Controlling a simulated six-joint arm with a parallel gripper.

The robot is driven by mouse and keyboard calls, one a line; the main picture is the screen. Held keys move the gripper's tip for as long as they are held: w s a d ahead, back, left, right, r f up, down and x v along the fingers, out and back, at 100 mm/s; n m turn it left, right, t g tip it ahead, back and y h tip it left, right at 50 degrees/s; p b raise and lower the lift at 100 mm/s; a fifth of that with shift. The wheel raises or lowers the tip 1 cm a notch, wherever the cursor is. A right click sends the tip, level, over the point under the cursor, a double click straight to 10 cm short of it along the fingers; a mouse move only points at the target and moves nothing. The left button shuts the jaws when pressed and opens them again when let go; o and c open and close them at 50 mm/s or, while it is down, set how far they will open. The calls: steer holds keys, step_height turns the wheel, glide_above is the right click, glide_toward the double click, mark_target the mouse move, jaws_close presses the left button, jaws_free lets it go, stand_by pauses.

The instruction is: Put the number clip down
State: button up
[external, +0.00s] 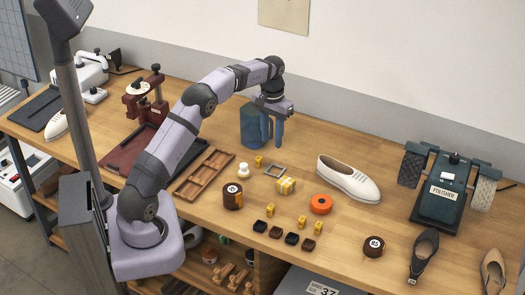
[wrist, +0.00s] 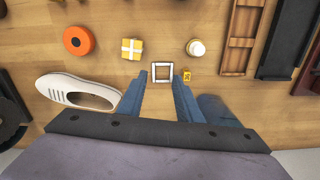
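One clip (external: 258,162) lies beside a small grey square frame (external: 275,170). In the wrist view that clip (wrist: 187,76) shows just right of my right fingertip, and the frame (wrist: 162,72) shows between the fingertips.
A blue container (external: 252,128) stands close beside my fingers. A white shoe (external: 348,180), a yellow box with white bands (external: 286,186), an orange roll (external: 321,204), a white-topped bottle (external: 243,170) and a wooden tray (external: 205,175) surround the area. The polisher (external: 440,195) stands right.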

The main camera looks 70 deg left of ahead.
steer(key=s+d+m, duration=0.2)
steer(key=s+d, duration=0.2)
steer(key=d, duration=0.7)
steer(key=s+d+m, duration=0.2)
steer(key=s+d, duration=0.1)
steer(key=d, duration=0.7)
steer(key=s+d+f+m, duration=0.1)
steer(key=s+d+f, duration=0.1)
steer(key=s+d, duration=0.3)
steer(key=s+d+f+m, duration=0.2)
steer(key=s+d+f, duration=0.1)
steer(key=s, duration=0.7)
steer(key=shift+s+d, duration=0.4)
steer(key=shift+d, duration=0.5)
steer(key=shift+o, duration=1.3)
steer(key=shift+s+f, duration=0.1)
